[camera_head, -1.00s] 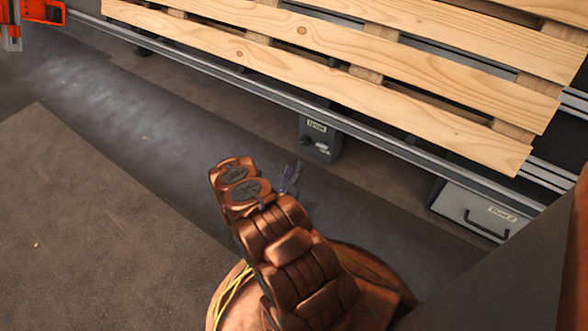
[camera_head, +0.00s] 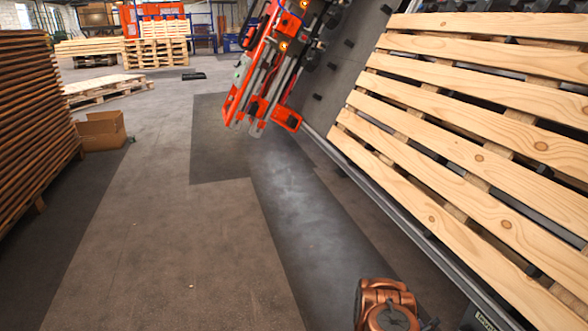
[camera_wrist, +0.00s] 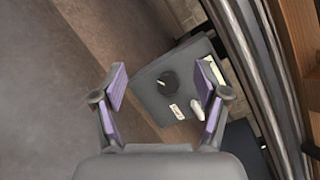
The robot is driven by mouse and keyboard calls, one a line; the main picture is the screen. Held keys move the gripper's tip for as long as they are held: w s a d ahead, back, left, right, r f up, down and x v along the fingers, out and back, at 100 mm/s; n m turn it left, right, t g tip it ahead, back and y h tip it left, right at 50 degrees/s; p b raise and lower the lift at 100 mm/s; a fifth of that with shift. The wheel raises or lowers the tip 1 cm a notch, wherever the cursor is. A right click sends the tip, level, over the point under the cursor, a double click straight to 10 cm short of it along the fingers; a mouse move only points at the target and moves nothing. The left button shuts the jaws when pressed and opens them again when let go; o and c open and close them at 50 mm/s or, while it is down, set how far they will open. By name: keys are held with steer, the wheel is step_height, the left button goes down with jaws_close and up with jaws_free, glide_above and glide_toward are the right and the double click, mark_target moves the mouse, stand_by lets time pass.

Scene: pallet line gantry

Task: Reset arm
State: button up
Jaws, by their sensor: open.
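My gripper (camera_wrist: 165,100) shows in the wrist view with its two purple-padded fingers spread apart and nothing between them. Beyond the fingers is a grey control box (camera_wrist: 172,80) with a dark round knob and a small pale lever; the fingers appear apart from it. In the head view only a copper-coloured part of my arm shows at the bottom right; the fingers are mostly out of that picture.
A wooden pallet (camera_head: 470,115) lies on the line at right, along a metal rail (camera_head: 400,232). An orange gantry tool (camera_head: 265,70) stands at the top middle. Stacked boards (camera_head: 35,120) and a cardboard box (camera_head: 100,131) are at left. The floor (camera_head: 185,250) between is clear.

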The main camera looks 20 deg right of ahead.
steer(key=w+a+r+n+t+y+p, duration=0.1)
steer(key=w+a+r+n+y+p, duration=0.35)
steer(key=w+a+r, duration=0.45)
steer(key=w+a+r+n+y+p, duration=0.35)
steer(key=w+r+p, duration=0.3)
steer(key=r, duration=0.45)
steer(key=a+r+n+y+p, duration=0.3)
steer(key=a+r+n+p, duration=0.2)
steer(key=a+r, duration=0.6)
steer(key=a+r+n+y+p, duration=0.45)
steer(key=a+r, duration=0.35)
steer(key=r, duration=0.6)
steer(key=s+a+r+n+g+y+p, duration=0.1)
steer(key=s+a+r+n+g+p, duration=0.1)
steer(key=s+a+r+n+p, duration=0.55)
steer(key=s+a+r+n+g+y+p, duration=0.1)
steer(key=s+a+r+n+g+p, duration=0.2)
steer(key=s+r, duration=0.75)
steer(key=s+r+n+g+p, duration=0.2)
steer(key=s+r+n+p, duration=0.3)
steer(key=s+r, duration=0.5)
steer(key=s+r+n+g+h+p, duration=0.1)
steer(key=s+r+n+p, duration=0.4)
steer(key=s+r, duration=0.5)
steer(key=s+g+p, duration=0.1)
steer(key=s, duration=0.7)
steer(key=shift+s+a+r+n, duration=0.15)
steer(key=shift+a+r+n, duration=0.15)
